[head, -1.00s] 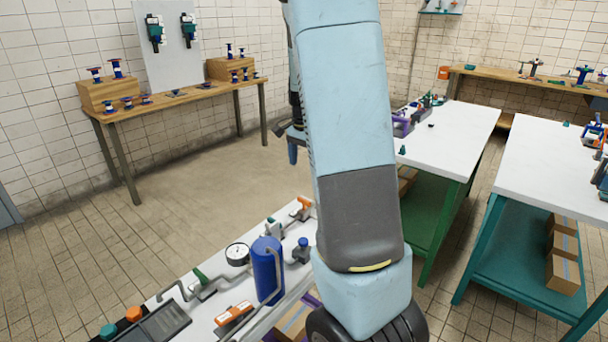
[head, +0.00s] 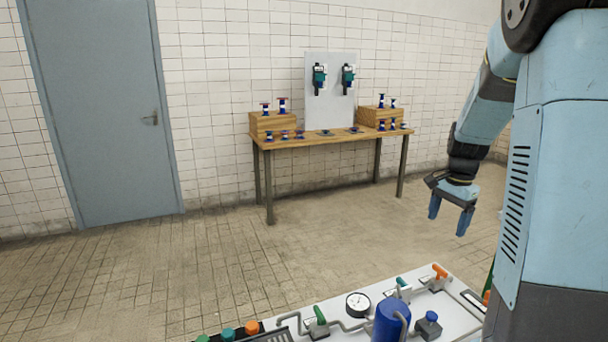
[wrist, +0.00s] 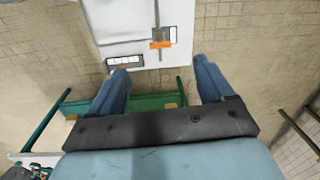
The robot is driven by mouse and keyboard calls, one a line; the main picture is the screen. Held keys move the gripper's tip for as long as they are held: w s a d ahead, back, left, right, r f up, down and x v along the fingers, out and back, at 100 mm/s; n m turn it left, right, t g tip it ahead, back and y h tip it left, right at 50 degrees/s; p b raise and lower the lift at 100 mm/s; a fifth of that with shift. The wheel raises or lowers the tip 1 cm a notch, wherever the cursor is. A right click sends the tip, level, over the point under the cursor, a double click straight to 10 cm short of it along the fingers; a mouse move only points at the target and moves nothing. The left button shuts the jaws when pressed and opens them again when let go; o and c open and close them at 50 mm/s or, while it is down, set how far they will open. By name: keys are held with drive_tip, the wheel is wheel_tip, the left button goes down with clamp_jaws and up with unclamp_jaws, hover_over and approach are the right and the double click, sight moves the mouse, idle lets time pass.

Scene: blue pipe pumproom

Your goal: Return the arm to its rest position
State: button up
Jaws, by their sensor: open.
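My gripper (head: 450,217) hangs at the right of the head view, fingers pointing down, open and empty. It is in the air above and beyond the white bench (head: 455,305) with the pipe fittings. My light blue arm fills the right edge of the head view. In the wrist view my gripper (wrist: 165,85) shows two blue fingers spread apart with nothing between them. Beyond the fingertips lie the white bench top (wrist: 120,20) and an orange-handled valve (wrist: 160,44), apart from the fingers.
The bench carries a gauge (head: 358,304), a blue tank (head: 391,322) and an orange-handled valve (head: 439,271). A wooden table (head: 340,137) with several small fittings stands at the back wall. A grey door (head: 105,110) is at the left. The tiled floor between is clear.

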drive_tip(key=s+a+r+n+t, duration=0.1)
drive_tip(key=s+a+r+n, duration=0.3)
drive_tip(key=s, duration=0.3)
drive_tip(key=s+a+r+n+t, duration=0.2)
drive_tip(key=s+a+r+n, duration=0.2)
drive_tip(key=s+a, duration=0.2)
drive_tip(key=s+a+r+n+t, duration=0.2)
drive_tip(key=s+a+r+n, duration=0.2)
drive_tip(key=s, duration=0.6)
drive_tip(key=shift+s+a+n, duration=0.2)
drive_tip(key=shift+a+n, duration=0.2)
drive_tip(key=shift+a, duration=0.55)
